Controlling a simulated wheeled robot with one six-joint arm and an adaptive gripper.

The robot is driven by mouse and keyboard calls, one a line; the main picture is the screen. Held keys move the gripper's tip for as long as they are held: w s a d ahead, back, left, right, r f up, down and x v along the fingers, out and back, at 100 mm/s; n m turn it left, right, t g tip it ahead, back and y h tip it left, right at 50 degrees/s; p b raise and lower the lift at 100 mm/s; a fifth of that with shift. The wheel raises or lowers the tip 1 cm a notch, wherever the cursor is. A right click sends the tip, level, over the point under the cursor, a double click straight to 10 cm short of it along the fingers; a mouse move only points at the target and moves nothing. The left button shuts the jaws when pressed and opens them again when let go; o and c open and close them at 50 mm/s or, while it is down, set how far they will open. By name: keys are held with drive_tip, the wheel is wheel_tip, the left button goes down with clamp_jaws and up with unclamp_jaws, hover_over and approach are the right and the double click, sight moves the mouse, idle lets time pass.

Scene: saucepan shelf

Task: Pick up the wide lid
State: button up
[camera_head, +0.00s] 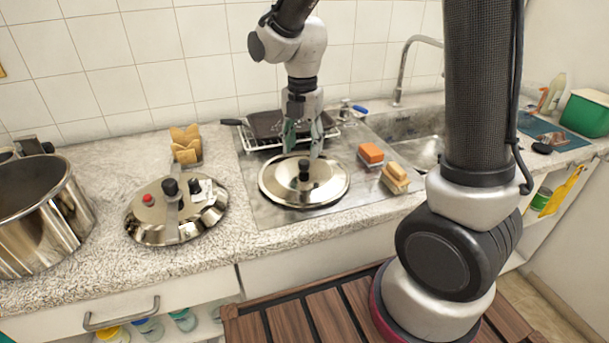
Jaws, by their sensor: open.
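Two lids lie on the counter. A wide, flat round steel lid (279,183) with a black knob (304,172) rests on the grey drainer beside the sink. A pressure-cooker type lid (150,226) with a black knob, a red button and a metal bar lies to its left on the stone counter. My gripper (303,146) points down just above the knob of the flat lid, with its fingers spread and nothing between them. The picture does not show clearly how far the fingertips are from the knob.
A large steel pot (40,225) stands at the far left. A wooden napkin holder (186,146), a dish rack (262,142) with a dark pan, an orange sponge (371,153) and a brush (395,176) surround the lids. The sink (425,150) is at right.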

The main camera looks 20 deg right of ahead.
sight(304, 161)
drive_tip(key=f, duration=0.5)
drive_tip(key=shift+s, duration=0.3)
clamp_jaws()
